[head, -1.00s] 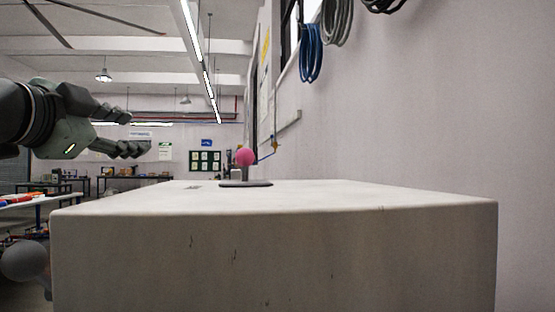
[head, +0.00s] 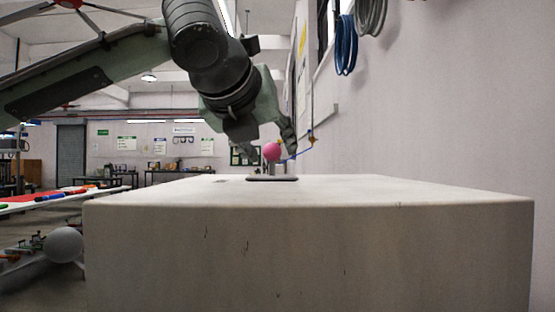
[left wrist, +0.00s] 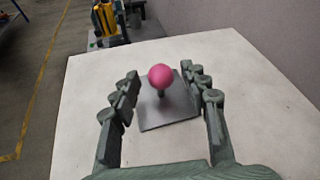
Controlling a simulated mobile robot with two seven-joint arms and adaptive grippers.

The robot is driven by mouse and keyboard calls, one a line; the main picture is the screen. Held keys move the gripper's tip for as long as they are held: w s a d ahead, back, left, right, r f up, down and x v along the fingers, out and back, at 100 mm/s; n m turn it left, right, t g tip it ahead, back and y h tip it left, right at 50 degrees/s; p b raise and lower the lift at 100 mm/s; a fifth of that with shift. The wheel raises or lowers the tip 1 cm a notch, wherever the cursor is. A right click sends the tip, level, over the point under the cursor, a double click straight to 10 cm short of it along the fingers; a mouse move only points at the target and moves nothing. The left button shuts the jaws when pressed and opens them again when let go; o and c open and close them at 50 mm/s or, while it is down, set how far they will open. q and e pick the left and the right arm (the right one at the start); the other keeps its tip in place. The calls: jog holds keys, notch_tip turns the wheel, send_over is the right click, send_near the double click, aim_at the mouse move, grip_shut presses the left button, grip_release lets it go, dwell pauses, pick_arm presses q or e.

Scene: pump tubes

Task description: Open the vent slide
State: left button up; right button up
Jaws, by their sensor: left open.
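The vent slide shows as a pink ball knob (head: 271,152) on a short dark stem above a flat grey plate (head: 259,178), on top of a large pale block (head: 310,240). My left gripper (head: 268,150) reaches down from above and is open. In the left wrist view its fingers (left wrist: 166,92) stand apart on either side of the knob, and I see no contact. My right gripper is not in view.
A wall with hanging blue (head: 346,45) and grey hoses rises to the right of the block. A table with coloured items (head: 60,195) stands at the left. In the left wrist view a yellow and black object (left wrist: 107,20) is beyond the block's far edge.

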pick_arm(q)
jog(key=x, duration=0.6)
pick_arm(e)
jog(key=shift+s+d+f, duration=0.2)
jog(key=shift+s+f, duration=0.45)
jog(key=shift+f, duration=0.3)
pick_arm(q)
jog(key=shift+c, duration=0.6)
grip_shut()
